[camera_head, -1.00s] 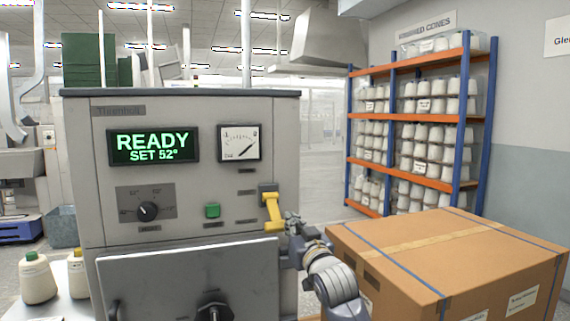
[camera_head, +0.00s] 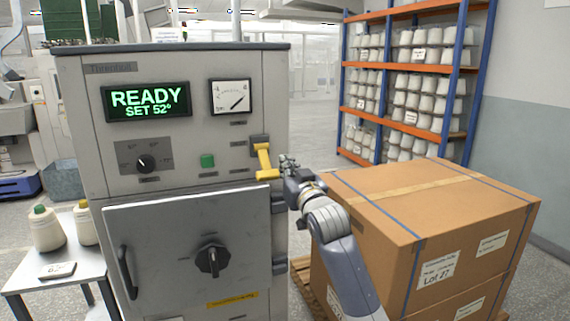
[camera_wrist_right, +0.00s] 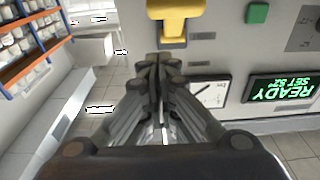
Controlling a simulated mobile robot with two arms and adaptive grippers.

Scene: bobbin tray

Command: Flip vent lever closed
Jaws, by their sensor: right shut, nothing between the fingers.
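The yellow vent lever (camera_head: 265,162) is on the right side of the grey machine's front panel, hanging downward from its dark mount. My right gripper (camera_head: 286,162) is just to the right of the lever's lower end; from the head view I cannot tell if it touches. In the right wrist view the lever (camera_wrist_right: 174,22) is at the top, just beyond the closed fingertips (camera_wrist_right: 160,58), with a small gap showing. The right gripper is shut and empty. My left gripper is not in view.
The machine (camera_head: 75,100) shows READY, SET 52° on its display (camera_head: 147,101). A green button (camera_head: 207,160) and a dial (camera_head: 145,163) sit left of the lever. A large cardboard box (camera_head: 425,205) stands right of my arm. A cone rack (camera_head: 400,85) is behind.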

